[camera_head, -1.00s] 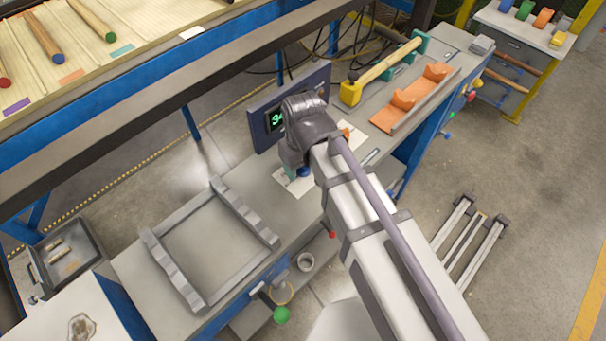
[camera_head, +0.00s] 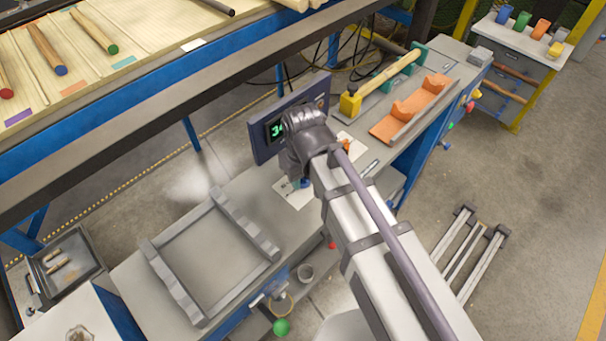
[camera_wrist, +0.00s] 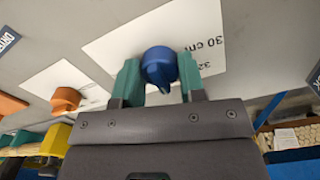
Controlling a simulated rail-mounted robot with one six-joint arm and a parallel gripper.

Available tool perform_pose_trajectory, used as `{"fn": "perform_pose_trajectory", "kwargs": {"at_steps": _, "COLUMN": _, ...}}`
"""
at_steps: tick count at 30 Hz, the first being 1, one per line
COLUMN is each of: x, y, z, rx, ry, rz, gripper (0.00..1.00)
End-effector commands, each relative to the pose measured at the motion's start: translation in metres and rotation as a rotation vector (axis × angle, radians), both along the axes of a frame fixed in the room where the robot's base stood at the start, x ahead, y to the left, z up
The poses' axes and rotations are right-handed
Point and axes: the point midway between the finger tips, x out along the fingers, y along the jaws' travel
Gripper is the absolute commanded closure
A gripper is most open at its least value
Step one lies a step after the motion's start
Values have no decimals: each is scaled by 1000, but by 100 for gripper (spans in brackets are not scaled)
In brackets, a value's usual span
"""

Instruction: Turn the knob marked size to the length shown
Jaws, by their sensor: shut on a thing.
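A blue knob (camera_wrist: 158,68) sits on a white dial card (camera_wrist: 135,38) in the wrist view, with "30 cm" and "32" printed beside it. My gripper (camera_wrist: 160,80) has its green fingers on both sides of the blue knob and is shut on it. In the head view my gripper (camera_head: 300,183) is mostly hidden under my wrist, above the bench. A dark display panel (camera_head: 263,142) stands behind it. Its green digits start with 3; the rest is hidden by my arm.
An orange knob (camera_wrist: 66,99) on another white card is to the left in the wrist view. An orange holder (camera_head: 411,110) and a wooden piece in a yellow and green fixture (camera_head: 350,103) lie farther along the bench. A grey frame (camera_head: 150,255) is at the near left.

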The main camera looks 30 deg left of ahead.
Motion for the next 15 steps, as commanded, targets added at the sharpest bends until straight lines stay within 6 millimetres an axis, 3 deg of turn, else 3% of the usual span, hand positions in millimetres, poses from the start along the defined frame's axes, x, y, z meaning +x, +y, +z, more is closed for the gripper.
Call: {"fn": "perform_pose_trajectory", "kwargs": {"at_steps": 15, "x": 0, "y": 0, "z": 0, "rx": 0, "ry": 0, "rz": -322, "gripper": 86}}
